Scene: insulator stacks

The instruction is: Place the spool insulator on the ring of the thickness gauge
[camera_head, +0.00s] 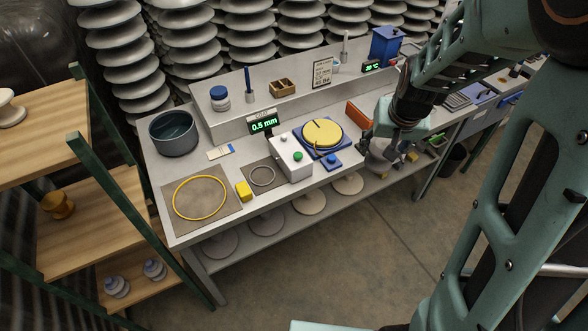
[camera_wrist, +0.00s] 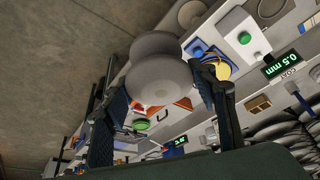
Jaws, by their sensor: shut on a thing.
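The spool insulator (camera_wrist: 158,75) is a grey, wide-flanged spool held between the two dark fingers of my gripper (camera_wrist: 162,82) in the wrist view. In the head view my gripper (camera_head: 385,143) and the grey spool (camera_head: 378,157) are by the front edge of the bench, right of the blue-and-yellow turntable. The thickness gauge (camera_head: 290,157) is a white box with a green button, near a 0.5 mm display (camera_head: 262,125). A thin pale ring (camera_head: 262,185) lies on a grey mat left of the box and looks empty.
A yellow block (camera_head: 243,191) and a mat with a large yellow ring (camera_head: 225,210) lie left of the small ring. A dark round pot (camera_head: 173,130) stands behind.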

